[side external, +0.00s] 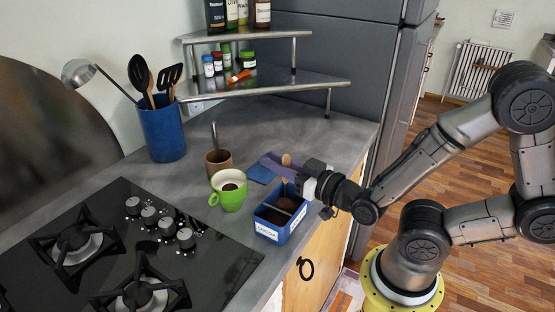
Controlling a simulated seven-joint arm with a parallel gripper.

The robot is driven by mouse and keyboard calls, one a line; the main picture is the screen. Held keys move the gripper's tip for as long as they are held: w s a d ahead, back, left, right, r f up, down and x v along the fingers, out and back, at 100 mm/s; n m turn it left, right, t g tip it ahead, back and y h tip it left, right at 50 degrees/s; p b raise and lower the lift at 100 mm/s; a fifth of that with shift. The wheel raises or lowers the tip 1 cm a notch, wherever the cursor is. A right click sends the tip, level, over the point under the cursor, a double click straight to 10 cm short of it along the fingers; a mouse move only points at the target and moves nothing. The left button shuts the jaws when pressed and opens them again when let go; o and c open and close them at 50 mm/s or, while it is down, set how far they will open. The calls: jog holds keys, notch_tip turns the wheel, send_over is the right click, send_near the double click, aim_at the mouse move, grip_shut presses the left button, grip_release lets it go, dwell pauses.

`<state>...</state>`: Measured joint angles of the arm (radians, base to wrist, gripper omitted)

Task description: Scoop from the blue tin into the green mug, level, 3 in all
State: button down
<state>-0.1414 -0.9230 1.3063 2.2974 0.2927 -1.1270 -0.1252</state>
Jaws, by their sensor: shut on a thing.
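The blue tin (268,236), labelled COCOA, stands open near the counter's front edge. Dark brown powder shows inside, and a thin light bar crosses its top. My gripper (302,186) is over the tin's back right side, shut on what seems to be the scoop. A rounded brown shape (285,204) under the fingers, at the tin's opening, may be the scoop's bowl heaped with powder; the handle is hidden by the gripper. The green mug (231,201) stands upright just left of the tin, its handle to the left. It has a pale inside with some dark powder at the bottom.
A brown cup (218,166) with an upright handle stands behind the mug. A blue cloth (258,174) and a purple item (272,161) lie behind the tin. The black hob (185,270) is at left, a blue utensil crock (163,135) behind it. A corner shelf (270,87) stands at the back.

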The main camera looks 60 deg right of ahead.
jog(key=shift+a, duration=2)
jog(key=shift+d, duration=0.1)
jog(key=shift+d+f, duration=0.1)
jog(key=shift+d, duration=2.75)
notch_tip(320, 180, up, 6)
dwell(0.4)
